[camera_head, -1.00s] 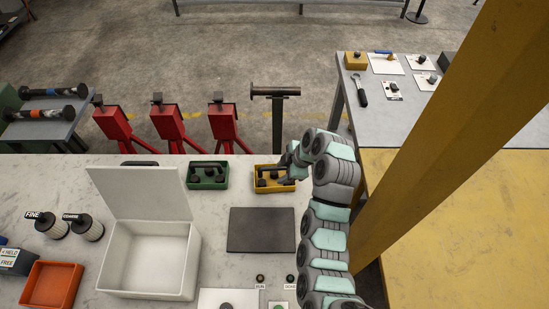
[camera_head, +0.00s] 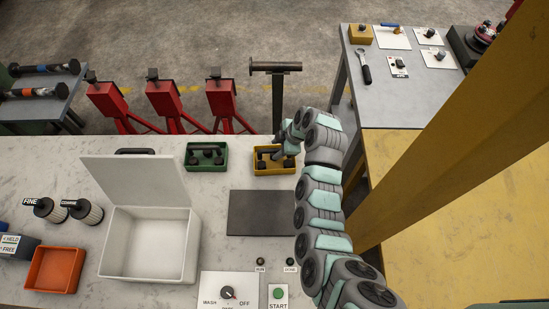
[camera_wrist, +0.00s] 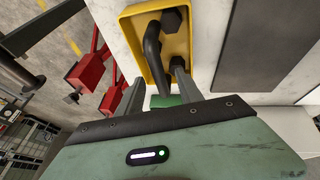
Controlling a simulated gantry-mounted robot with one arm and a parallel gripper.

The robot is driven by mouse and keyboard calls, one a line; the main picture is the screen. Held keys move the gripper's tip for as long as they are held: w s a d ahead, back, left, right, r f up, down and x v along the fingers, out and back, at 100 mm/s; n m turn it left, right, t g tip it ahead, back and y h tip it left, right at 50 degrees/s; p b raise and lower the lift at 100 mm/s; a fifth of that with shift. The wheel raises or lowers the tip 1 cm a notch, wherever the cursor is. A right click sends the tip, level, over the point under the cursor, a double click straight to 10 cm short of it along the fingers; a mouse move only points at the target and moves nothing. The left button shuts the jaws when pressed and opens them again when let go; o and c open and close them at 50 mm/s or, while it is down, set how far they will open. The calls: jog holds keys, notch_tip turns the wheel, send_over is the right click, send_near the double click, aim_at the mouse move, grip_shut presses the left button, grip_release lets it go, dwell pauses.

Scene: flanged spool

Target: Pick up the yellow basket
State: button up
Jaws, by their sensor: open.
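The yellow basket (camera_head: 274,172) stands on the light worktop, just beyond the dark mat. It holds dark parts, with a black bent bar that also shows in the wrist view. My gripper (camera_head: 284,148) is over its right side, and the arm partly hides it. In the wrist view the basket (camera_wrist: 128,12) is in front of the open jaws (camera_wrist: 157,73). One finger is near its left wall and the other reaches over the inside by the black bar. I cannot tell whether either finger touches.
A green basket (camera_head: 206,168) with similar dark parts stands left of the yellow one. An open white box (camera_head: 150,275), an orange tray (camera_head: 53,289) and a dark mat (camera_head: 262,215) share the worktop. A yellow post (camera_head: 450,115) rises at right.

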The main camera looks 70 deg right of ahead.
aim_at(275, 150)
jog(key=shift+p+x, duration=0.35)
jog(key=shift+x, duration=1.5)
jog(key=shift+r, duration=0.1)
jog(key=shift+c, duration=0.4)
grip_shut()
